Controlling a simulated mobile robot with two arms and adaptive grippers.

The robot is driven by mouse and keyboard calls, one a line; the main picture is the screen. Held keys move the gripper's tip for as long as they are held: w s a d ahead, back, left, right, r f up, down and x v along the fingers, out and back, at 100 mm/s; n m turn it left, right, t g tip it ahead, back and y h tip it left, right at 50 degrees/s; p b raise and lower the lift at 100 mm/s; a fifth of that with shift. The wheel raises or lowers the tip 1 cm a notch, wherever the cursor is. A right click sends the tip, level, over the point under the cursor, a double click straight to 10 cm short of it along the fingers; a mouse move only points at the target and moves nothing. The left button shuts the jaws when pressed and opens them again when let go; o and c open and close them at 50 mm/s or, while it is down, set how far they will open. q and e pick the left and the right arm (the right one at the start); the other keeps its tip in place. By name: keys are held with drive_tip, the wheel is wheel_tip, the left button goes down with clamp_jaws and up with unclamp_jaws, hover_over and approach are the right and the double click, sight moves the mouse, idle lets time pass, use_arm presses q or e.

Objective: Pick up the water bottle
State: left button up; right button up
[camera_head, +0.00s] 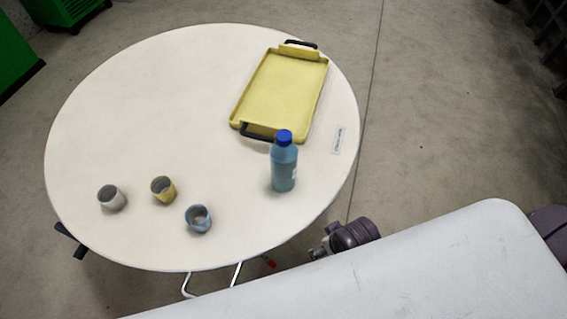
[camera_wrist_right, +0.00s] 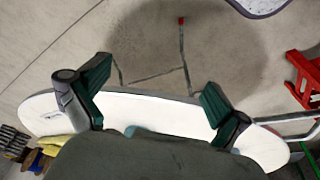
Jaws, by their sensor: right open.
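The water bottle (camera_head: 284,172), blue with a darker blue cap, stands upright on the round white table (camera_head: 165,100), near its right front edge. My right gripper (camera_head: 318,248) is in the head view just off the table's front right edge, below and to the right of the bottle and apart from it. In the right wrist view its two green-padded fingers (camera_wrist_right: 155,92) are spread wide with nothing between them. A bluish patch shows behind the gripper body there; I cannot tell if it is the bottle. My left gripper is not in view.
A yellow tray (camera_head: 284,90) with dark handles lies behind the bottle, its near handle close to it. A grey cup (camera_head: 111,198), a yellow cup (camera_head: 163,190) and a blue cup (camera_head: 199,219) stand at the front left. A small label (camera_head: 339,140) lies near the right edge.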

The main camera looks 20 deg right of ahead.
wheel_tip(320, 180, up, 6)
drive_tip(key=n+t, duration=0.1)
drive_tip(key=n, duration=0.1)
drive_tip(key=n+t+h, duration=0.4)
drive_tip(key=n+t, duration=0.5)
drive_tip(key=n, duration=1.9)
approach(283, 165)
drive_tip(key=p+x, duration=0.1)
drive_tip(key=x, duration=0.6)
drive_tip(key=shift+w+d, duration=0.15)
drive_tip(key=shift+w, duration=0.2)
drive_tip(key=shift+p+x, duration=0.45)
drive_tip(key=shift+x, duration=2.75)
drive_tip(key=shift+s, duration=0.15)
drive_tip(key=shift+c, duration=1.4)
drive_tip(key=c, duration=1.3)
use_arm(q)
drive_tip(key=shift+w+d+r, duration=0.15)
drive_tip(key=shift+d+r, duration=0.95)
use_arm(e)
drive_tip(key=shift+r, duration=0.1)
drive_tip(key=shift+c, duration=1.3)
